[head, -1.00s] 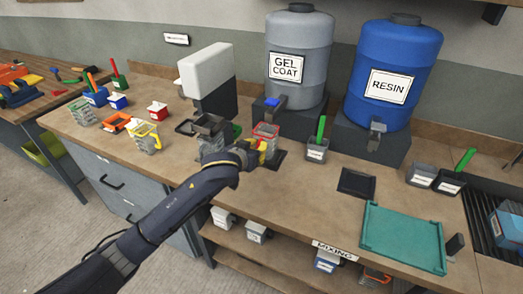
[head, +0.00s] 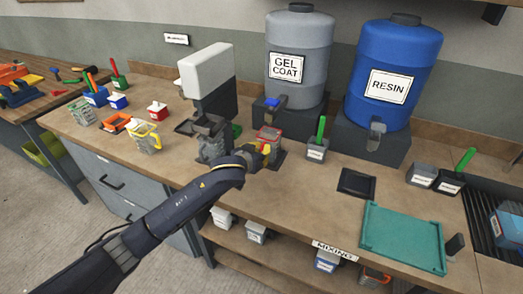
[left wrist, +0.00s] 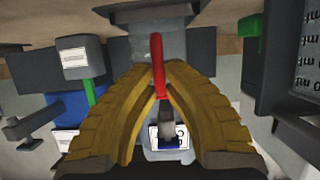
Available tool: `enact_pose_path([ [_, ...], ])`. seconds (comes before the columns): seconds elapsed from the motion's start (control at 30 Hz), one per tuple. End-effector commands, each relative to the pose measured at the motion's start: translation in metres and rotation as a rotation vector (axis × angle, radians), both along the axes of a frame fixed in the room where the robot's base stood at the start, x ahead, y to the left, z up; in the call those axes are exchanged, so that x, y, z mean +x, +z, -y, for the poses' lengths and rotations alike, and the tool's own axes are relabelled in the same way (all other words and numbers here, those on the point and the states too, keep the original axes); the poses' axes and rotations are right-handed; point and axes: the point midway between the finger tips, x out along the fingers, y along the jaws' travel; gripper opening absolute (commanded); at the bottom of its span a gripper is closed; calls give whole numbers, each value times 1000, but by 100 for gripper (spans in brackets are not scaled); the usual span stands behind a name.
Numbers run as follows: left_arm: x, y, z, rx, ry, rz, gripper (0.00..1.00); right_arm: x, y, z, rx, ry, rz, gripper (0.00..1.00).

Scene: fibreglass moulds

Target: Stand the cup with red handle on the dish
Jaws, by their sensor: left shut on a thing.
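The cup with red handle (head: 268,134) is a grey see-through cup under the gel coat tap, partly hidden by my left gripper (head: 265,149). In the left wrist view the yellow fingers of my left gripper (left wrist: 159,72) are shut on the red handle (left wrist: 158,50). The cup's base is hidden, so I cannot tell whether it touches anything. A dark square dish (head: 357,183) lies flat and empty on the bench, to the right of the cup. My right gripper is not in view.
A grey cup with a green stick (head: 317,149) stands between the held cup and the dish. The gel coat drum (head: 298,50) and resin drum (head: 393,75) stand behind. A teal tray (head: 403,238) lies right of the dish. A cup with yellow handle (head: 147,138) stands left.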

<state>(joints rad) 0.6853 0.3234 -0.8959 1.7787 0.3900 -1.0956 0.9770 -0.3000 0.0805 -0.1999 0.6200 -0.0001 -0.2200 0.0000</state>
Motion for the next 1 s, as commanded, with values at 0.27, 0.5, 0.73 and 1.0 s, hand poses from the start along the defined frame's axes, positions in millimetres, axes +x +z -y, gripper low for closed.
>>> enact_pose_path([
  [0.27,0,-3,0,0,0,1,16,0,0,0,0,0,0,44],
  [0.5,0,-3,0,0,0,0,28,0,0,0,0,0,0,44],
  [0.73,-1,1,0,0,0,0,28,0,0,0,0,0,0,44],
  [1.0,-31,14,-14,-2,-1,0,28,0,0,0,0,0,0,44],
])
